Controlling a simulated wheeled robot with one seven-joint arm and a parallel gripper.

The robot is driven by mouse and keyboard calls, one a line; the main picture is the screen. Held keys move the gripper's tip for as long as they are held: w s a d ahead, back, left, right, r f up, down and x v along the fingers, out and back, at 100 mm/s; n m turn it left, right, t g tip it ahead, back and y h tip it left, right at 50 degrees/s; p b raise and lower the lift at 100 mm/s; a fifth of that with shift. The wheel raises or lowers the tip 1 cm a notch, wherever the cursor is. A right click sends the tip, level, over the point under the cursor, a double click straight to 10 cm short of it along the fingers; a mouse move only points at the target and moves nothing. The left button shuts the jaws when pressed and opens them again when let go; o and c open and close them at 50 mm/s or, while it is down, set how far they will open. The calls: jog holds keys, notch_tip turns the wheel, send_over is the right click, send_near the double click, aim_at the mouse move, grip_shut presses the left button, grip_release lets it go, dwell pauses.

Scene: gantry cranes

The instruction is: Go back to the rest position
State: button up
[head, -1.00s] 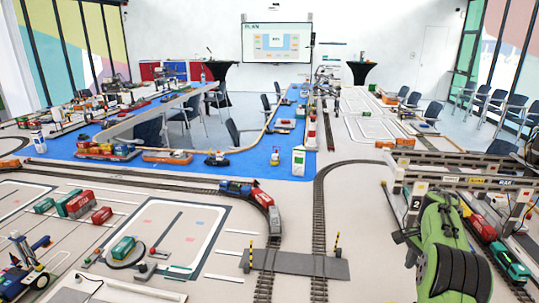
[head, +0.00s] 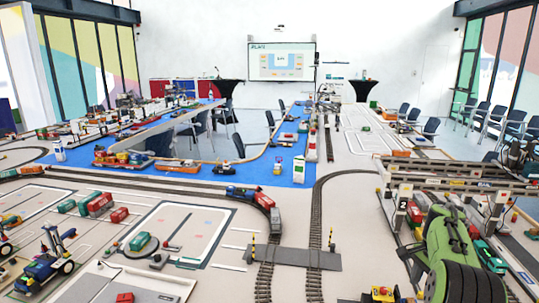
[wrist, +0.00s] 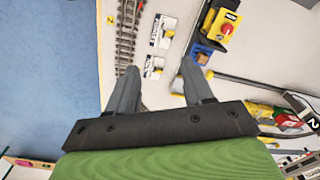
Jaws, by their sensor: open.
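My gripper (wrist: 158,88) shows in the wrist view with its two grey fingers spread apart. Nothing is between the fingers, and they hang over the pale table surface. A green part of my arm fills the bottom of the wrist view. In the head view my green arm stands at the lower right, in front of the gantry crane (head: 455,184). My fingertips cannot be made out there.
In the wrist view, a yellow box with a red button (wrist: 227,29), a blue block (wrist: 205,55) and a track piece (wrist: 127,40) lie near my fingers. Rail tracks (head: 264,272) and a train (head: 245,193) cross the table. A blue crane truck (head: 45,268) stands at the lower left.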

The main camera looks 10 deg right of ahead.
jog(key=s+a+r+n+t, duration=0.1)
jog(key=s+a+r+n, duration=0.2)
jog(key=a+r, duration=0.25)
jog(key=s+a+r+n+t+h, duration=0.1)
jog(key=s+a+r+n, duration=0.25)
jog(key=a, duration=0.35)
jog(key=s+a+r+n+t, duration=0.1)
jog(key=s+a+r+n, duration=0.1)
jog(key=a+r, duration=0.4)
jog(key=s+a+f+n+t, duration=0.1)
jog(key=s+a+n, duration=0.3)
jog(key=s, duration=0.4)
jog(key=s+a+f+n+t+y, duration=0.1)
jog(key=s+a+f+n, duration=0.3)
jog(key=s+a, duration=0.3)
jog(key=shift+s+a+f, duration=0.25)
jog(key=shift+s, duration=0.75)
